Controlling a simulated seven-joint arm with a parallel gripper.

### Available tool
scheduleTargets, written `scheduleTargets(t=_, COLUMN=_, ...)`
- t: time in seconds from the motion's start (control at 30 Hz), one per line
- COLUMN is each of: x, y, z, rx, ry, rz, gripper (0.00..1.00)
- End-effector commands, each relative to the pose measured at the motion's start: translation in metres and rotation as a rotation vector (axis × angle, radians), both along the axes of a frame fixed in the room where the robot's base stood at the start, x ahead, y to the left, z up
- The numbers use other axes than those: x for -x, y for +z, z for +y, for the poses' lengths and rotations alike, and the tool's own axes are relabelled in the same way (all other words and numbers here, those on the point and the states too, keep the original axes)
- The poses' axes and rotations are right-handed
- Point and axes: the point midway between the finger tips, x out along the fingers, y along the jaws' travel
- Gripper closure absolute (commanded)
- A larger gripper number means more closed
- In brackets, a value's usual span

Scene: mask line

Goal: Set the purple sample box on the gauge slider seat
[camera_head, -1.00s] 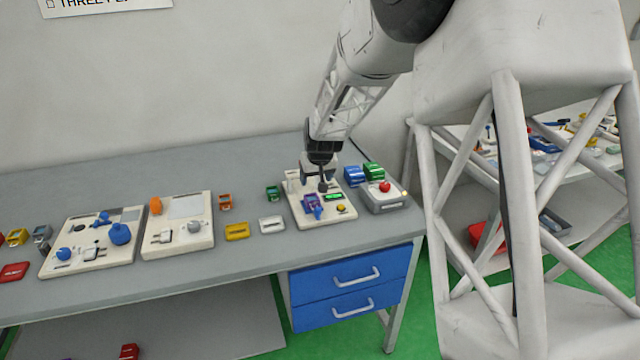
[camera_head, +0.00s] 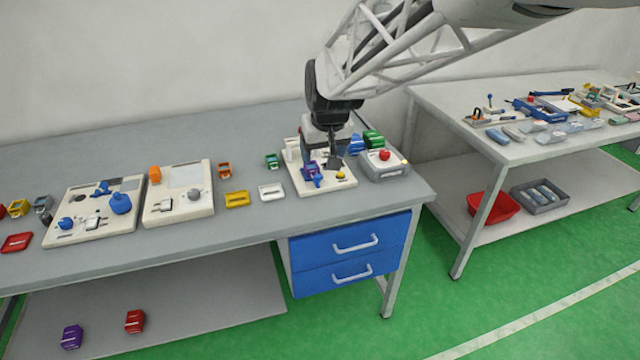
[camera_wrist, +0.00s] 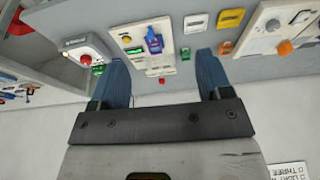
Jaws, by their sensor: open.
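A purple box-like piece (camera_head: 309,169) sits on the right-hand cream board (camera_head: 307,190), against a blue part. It also shows in the wrist view (camera_wrist: 153,47), with the blue part overlapping it. Whether it is fully seated is too small to tell. The gauge slider seat cannot be told apart from the piece. A second purple box (camera_head: 71,337) lies on the lower shelf. My gripper (camera_head: 322,160) is over this board, partly hiding its back. In the wrist view my gripper (camera_wrist: 162,82) is open and empty, its blue fingers apart and clear of the purple piece.
A grey box with a red button (camera_head: 384,155) and blue and green boxes (camera_head: 373,140) stand close right of the board. Yellow (camera_head: 236,199) and white (camera_head: 271,192) boxes lie to its left. Another cream board (camera_head: 178,222) stands further left.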

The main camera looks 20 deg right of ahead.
Motion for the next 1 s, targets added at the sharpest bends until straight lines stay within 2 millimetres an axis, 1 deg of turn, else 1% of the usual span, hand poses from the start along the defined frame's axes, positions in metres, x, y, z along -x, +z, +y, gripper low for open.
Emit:
scheduleTargets(t=0.03, x=0.018, y=0.006, z=0.003, rx=0.0, ry=0.001, rz=0.002, gripper=0.28)
scheduleTargets(t=0.27, x=0.092, y=0.019, z=0.013, rx=0.003, ry=-0.003, rz=0.025, gripper=0.28)
scheduleTargets(t=0.4, x=0.137, y=0.022, z=0.018, rx=0.004, ry=-0.005, rz=0.039, gripper=0.28)
scheduleTargets(t=0.6, x=0.199, y=0.02, z=0.023, rx=0.009, ry=-0.01, rz=0.06, gripper=0.28)
scheduleTargets(t=0.7, x=0.225, y=0.017, z=0.025, rx=0.011, ry=-0.013, rz=0.069, gripper=0.28)
scheduleTargets(t=0.8, x=0.244, y=0.013, z=0.026, rx=0.012, ry=-0.016, rz=0.077, gripper=0.28)
scheduleTargets(t=0.9, x=0.256, y=0.011, z=0.026, rx=0.014, ry=-0.017, rz=0.08, gripper=0.28)
scheduleTargets(t=1.0, x=0.262, y=0.009, z=0.026, rx=0.014, ry=-0.019, rz=0.084, gripper=0.28)
